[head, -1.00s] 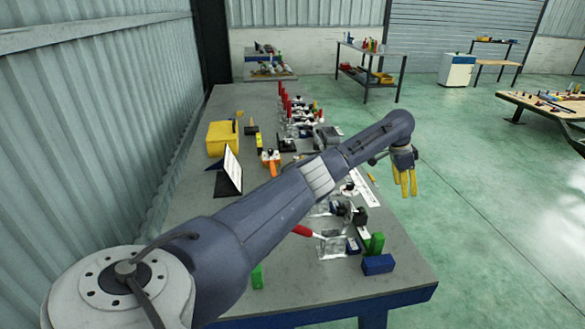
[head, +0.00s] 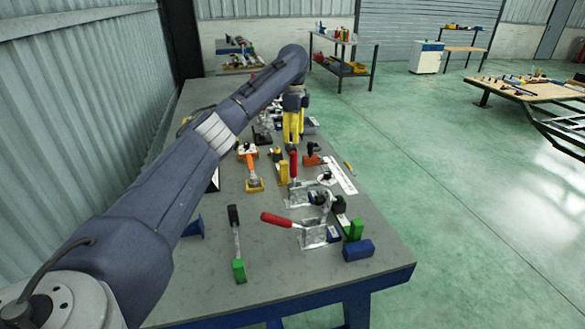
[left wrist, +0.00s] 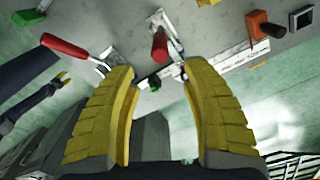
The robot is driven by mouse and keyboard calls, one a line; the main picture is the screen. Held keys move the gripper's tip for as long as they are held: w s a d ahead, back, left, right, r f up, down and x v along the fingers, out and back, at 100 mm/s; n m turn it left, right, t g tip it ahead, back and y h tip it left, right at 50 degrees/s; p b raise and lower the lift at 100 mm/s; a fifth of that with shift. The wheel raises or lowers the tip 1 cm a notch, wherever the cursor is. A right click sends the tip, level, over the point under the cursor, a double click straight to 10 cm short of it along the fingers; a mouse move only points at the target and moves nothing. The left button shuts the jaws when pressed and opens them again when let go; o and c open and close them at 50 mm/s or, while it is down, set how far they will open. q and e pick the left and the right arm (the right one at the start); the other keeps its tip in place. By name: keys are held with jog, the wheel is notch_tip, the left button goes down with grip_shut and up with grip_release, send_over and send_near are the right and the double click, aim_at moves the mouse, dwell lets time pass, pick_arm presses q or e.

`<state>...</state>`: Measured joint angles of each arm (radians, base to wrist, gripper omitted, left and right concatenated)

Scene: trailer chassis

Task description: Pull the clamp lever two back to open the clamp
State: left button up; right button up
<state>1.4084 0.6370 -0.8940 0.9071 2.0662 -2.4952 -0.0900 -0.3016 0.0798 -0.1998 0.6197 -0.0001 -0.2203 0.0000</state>
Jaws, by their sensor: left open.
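Two toggle clamps with red levers show on the near half of the bench in the head view. The nearer clamp's red lever (head: 278,219) lies low, pointing left. The farther clamp's red lever (head: 293,165) stands upright. My left gripper (head: 292,142) is open and points down over the upright lever's top. In the left wrist view this lever (left wrist: 160,46) shows nearly end-on, ahead of the gap between the yellow fingers, ungripped. The nearer red lever (left wrist: 64,46) shows to its left. What seems to be my right gripper (left wrist: 62,78) shows small at left; its jaws are unclear.
A blue block (head: 358,250), a green block (head: 354,230) and a green-ended tool (head: 238,268) lie on the near bench. An orange-handled tool (head: 251,170) lies left of the upright lever. My left arm hides part of the far bench. The bench's front strip is clear.

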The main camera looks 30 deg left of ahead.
aim_at(294, 167)
pick_arm(q)
notch_tip(294, 167, down, 13)
jog(key=shift+f, duration=0.15)
dwell(0.4)
grip_shut()
dwell(0.4)
